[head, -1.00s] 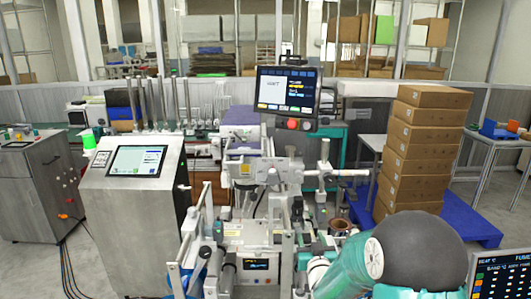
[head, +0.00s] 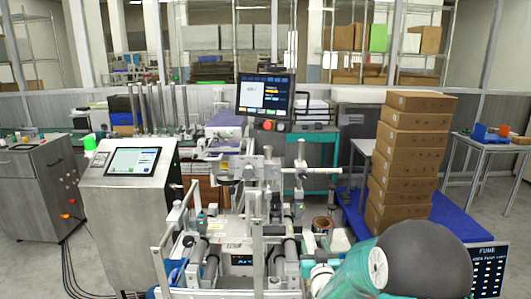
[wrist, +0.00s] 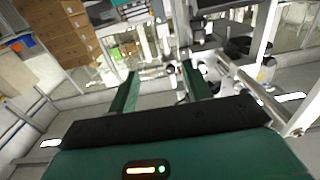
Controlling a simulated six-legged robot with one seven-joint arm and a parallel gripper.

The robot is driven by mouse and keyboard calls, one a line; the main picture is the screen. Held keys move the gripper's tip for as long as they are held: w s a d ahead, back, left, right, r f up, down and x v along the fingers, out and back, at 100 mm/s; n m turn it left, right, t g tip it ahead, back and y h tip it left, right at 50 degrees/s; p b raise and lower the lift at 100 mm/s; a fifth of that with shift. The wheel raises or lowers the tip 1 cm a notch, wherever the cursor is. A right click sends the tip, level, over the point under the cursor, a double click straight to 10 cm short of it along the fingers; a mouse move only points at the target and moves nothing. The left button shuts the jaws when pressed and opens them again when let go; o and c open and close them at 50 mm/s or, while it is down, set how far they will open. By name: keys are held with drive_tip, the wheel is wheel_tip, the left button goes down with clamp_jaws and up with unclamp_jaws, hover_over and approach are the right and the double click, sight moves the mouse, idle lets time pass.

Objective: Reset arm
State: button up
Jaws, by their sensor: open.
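My gripper (wrist: 160,90) shows in the wrist view as two green fingers, spread apart, with nothing between them. Beyond the fingers are metal rods and frame parts of a machine, seen tilted. In the head view my arm, teal with a dark round joint, shows at the lower right, and its gripper end is not clearly visible. The arm is in front of the labelling machine (head: 240,222), which has metal rods, rollers and a screen (head: 265,95) on top. A brown reel (head: 322,224) sits on the right side of the machine.
A steel cabinet (head: 128,215) with a tilted screen stands at left. Stacked cardboard boxes (head: 408,160) stand on a blue pallet (head: 452,222) at right. A small table (head: 490,150) stands farther right. A dark panel with lit text (head: 487,270) is at the lower right. Grey floor is open at far right.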

drive_tip(key=s+r+g, duration=0.7)
drive_tip(key=s+r, duration=0.4)
drive_tip(key=s, duration=0.4)
drive_tip(key=s+g, duration=0.5)
drive_tip(key=s, duration=1.8)
drive_tip(key=shift+d+r, duration=0.25)
drive_tip(key=shift+d, duration=0.1)
drive_tip(key=shift+s, duration=0.1)
drive_tip(key=shift+c, duration=1.4)
drive_tip(key=shift+d, duration=0.1)
